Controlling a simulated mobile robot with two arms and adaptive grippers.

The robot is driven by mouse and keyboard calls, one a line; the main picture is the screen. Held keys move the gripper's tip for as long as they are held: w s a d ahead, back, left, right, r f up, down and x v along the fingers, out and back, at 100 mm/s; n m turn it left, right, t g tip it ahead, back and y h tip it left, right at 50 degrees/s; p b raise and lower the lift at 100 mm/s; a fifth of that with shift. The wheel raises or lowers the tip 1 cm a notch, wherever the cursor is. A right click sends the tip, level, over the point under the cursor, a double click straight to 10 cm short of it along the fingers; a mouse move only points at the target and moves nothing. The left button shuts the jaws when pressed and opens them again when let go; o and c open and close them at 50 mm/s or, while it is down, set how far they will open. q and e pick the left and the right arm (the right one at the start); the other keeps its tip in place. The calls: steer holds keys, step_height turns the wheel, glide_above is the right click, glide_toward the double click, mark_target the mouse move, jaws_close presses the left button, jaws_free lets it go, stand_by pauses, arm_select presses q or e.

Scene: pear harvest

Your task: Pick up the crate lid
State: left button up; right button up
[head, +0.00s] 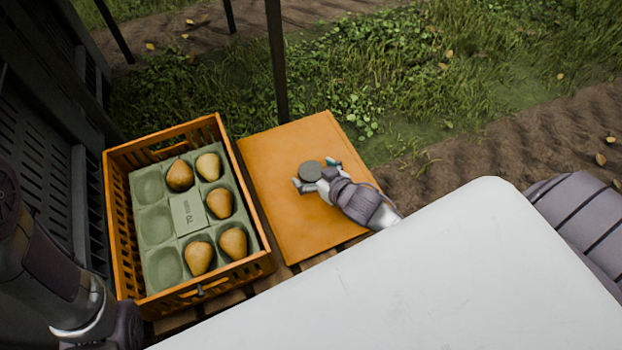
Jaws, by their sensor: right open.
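The crate lid (284,221) is a flat orange panel lying to the right of the crate. A round grey-green knob (311,171) stands on it. My right gripper (316,175) is over the lid, with its fingers apart on either side of the knob. I cannot tell whether they touch it. The orange slatted crate (112,215) is open and holds a green moulded tray (155,222) with several brown-yellow pears (219,203); some pockets are empty. My left arm shows at the lower left; its gripper is out of view.
Wooden slats (235,298) show beneath the crate and lid. A dark post (276,60) rises just behind the lid. Dark perforated panels (45,140) stand close to the crate's left. Grass and bare soil lie beyond.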

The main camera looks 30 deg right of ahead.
steer(key=c, duration=1.5)
steer(key=shift+r, duration=0.1)
steer(key=shift+r, duration=0.15)
